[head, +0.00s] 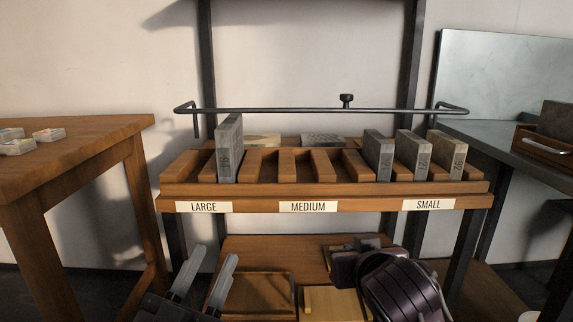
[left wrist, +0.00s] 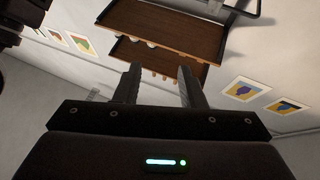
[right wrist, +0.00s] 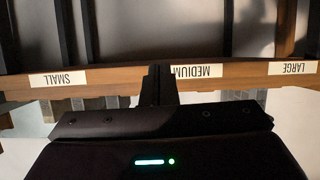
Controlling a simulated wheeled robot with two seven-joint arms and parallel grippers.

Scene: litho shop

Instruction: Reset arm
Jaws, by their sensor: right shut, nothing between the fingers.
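My left gripper (head: 203,278) is at the bottom of the head view, in front of the rack's lower shelf. Its two fingers are apart with nothing between them, as the left wrist view (left wrist: 160,85) also shows. My right arm comes in at the bottom right of the head view, bent in front of the lower shelf; its fingertips do not show clearly there. In the right wrist view my right gripper (right wrist: 158,85) has its fingers together and empty, with the rack's label edge behind it.
A wooden rack (head: 320,190) labelled LARGE, MEDIUM and SMALL holds one grey slab (head: 229,150) at left and three smaller slabs (head: 412,155) at right. A black rail (head: 290,110) spans above. A wooden table (head: 75,150) stands left, a grey bench (head: 490,135) right.

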